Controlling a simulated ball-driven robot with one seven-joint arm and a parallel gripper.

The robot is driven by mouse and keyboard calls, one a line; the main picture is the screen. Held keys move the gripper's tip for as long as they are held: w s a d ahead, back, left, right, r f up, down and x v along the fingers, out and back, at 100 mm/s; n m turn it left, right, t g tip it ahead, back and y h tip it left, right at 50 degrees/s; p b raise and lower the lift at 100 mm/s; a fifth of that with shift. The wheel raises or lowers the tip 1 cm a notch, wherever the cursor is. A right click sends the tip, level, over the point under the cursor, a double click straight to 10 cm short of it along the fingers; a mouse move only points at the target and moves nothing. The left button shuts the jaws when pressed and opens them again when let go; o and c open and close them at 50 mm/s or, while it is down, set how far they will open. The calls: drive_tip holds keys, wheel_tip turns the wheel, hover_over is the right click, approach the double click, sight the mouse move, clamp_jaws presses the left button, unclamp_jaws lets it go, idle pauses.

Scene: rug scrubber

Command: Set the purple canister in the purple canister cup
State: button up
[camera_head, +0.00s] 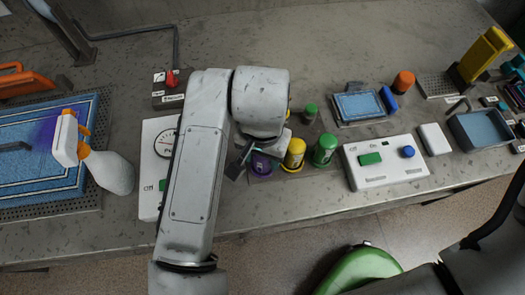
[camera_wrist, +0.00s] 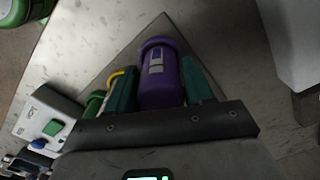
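The purple canister (camera_wrist: 161,80) lies between the two teal fingers of my gripper (camera_wrist: 160,75) in the wrist view, with both fingers close against its sides. In the head view the purple canister (camera_head: 262,164) shows just below my wrist, partly hidden by my gripper (camera_head: 246,158). It is at the left end of a row with a yellow canister (camera_head: 294,152) and a green canister (camera_head: 324,150). I cannot make out the purple cup apart from the canister, nor whether the canister sits in it.
A white box with a green button and a blue knob (camera_head: 386,163) stands right of the canisters. A white gauge box (camera_head: 158,150) is partly behind my arm.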

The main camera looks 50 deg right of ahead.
drive_tip(key=o, duration=0.4)
drive_tip(key=shift+c, duration=0.2)
wheel_tip(320, 180, up, 11)
drive_tip(key=shift+f, duration=0.1)
idle(0.6)
